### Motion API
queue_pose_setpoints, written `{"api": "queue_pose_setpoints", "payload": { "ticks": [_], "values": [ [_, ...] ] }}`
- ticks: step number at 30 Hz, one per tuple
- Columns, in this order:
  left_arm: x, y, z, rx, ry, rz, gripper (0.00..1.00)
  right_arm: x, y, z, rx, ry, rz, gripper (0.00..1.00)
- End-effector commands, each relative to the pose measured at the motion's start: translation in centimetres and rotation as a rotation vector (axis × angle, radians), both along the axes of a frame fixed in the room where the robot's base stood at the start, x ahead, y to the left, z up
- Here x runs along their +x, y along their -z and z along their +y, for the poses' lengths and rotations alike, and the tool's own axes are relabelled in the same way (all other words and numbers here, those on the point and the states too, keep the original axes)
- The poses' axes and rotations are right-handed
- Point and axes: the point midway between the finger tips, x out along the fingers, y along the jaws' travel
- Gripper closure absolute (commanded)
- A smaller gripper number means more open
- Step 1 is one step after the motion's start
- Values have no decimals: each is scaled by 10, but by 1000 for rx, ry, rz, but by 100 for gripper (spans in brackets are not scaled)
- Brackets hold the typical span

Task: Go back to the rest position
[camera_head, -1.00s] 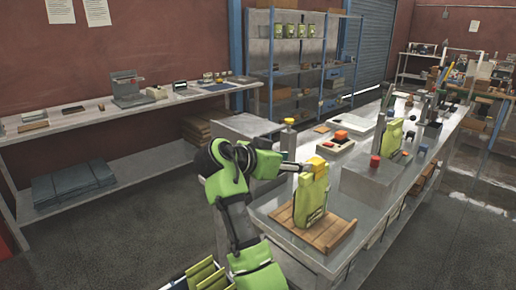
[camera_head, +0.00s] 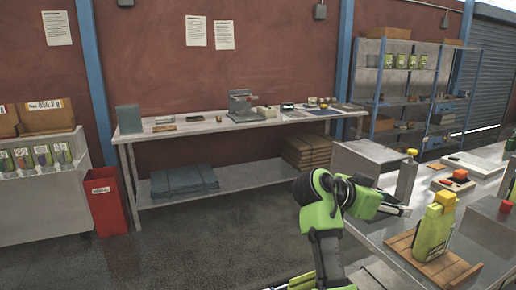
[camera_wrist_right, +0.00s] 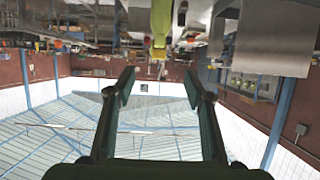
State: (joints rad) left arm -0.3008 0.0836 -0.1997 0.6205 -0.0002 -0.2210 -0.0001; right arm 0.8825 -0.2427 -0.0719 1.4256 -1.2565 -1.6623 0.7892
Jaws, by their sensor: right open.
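My right arm reaches in from the bottom of the head view. Its gripper (camera_head: 402,211) is at the left edge of the metal table (camera_head: 380,235), a little left of a green pouch (camera_head: 434,232) with a yellow top. The pouch stands upright on a slatted wooden board (camera_head: 448,272). In the right wrist view, which looks upside down, the gripper (camera_wrist_right: 158,88) has its two fingers spread apart with nothing between them. A green pouch (camera_wrist_right: 161,20) shows beyond the fingers, apart from them. My left gripper is not in view.
A grey metal box (camera_head: 365,158) and a post with a yellow knob (camera_head: 408,178) stand behind my gripper. A wall bench (camera_head: 190,130), a red bin (camera_head: 104,200) and a blue-framed shelf rack (camera_head: 410,95) stand farther back. The floor left of my arm is clear.

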Motion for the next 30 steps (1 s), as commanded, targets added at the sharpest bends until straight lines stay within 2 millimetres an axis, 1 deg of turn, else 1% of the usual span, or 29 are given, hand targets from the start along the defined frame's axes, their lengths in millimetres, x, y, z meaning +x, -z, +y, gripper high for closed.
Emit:
{"api": "queue_pose_setpoints", "payload": {
  "ticks": [1,3,7,11,17,20,23,24,26,27,29,30],
  "values": [
    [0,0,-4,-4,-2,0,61,0,0,0,0,0,0,52],
    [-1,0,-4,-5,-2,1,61,-2,15,-2,10,-14,24,52],
    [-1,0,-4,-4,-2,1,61,-6,37,-3,26,-42,60,52],
    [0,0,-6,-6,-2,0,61,-12,66,-5,48,-79,106,52],
    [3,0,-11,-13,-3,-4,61,-29,122,-6,90,-158,200,52],
    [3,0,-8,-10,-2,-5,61,-44,156,-6,116,-214,260,52],
    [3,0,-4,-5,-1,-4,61,-67,199,-4,149,-290,335,52],
    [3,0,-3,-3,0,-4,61,-79,218,-3,162,-328,370,52],
    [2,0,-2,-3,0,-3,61,-100,246,2,187,-396,427,52],
    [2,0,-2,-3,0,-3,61,-116,264,5,202,-445,463,52],
    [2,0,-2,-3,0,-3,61,-141,288,12,224,-520,516,52],
    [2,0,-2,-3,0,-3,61,-158,302,18,240,-572,551,52]
  ]
}}
